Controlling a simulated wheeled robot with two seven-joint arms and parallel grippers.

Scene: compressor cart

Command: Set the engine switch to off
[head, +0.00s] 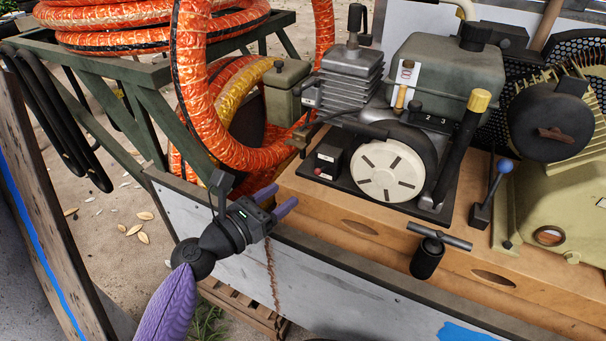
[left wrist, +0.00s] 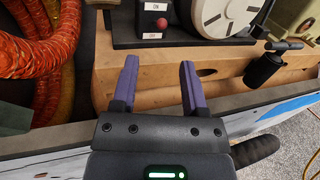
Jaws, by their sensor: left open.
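The engine switch is a small black box (head: 328,160) on the engine's dark base, left of the white round recoil cover. It carries a pale ON label and a small red knob or lever tip; its set position is too small to tell. In the left wrist view the switch box (left wrist: 155,22) is at the top, beyond the gap between my fingers, with the red tip facing me. My left gripper (head: 281,198) is open and empty, with its purple fingers apart. It is in front of the wooden deck's left end, short of the switch and apart from it. My right gripper is not in view.
The engine's white round cover (head: 387,171) stands right of the switch. Orange hose (head: 205,100) coils hang to the left. A black T-handle (head: 428,250) sticks out at the deck's front, and a blue-knobbed lever (head: 492,190) stands farther right. Open space lies before the deck.

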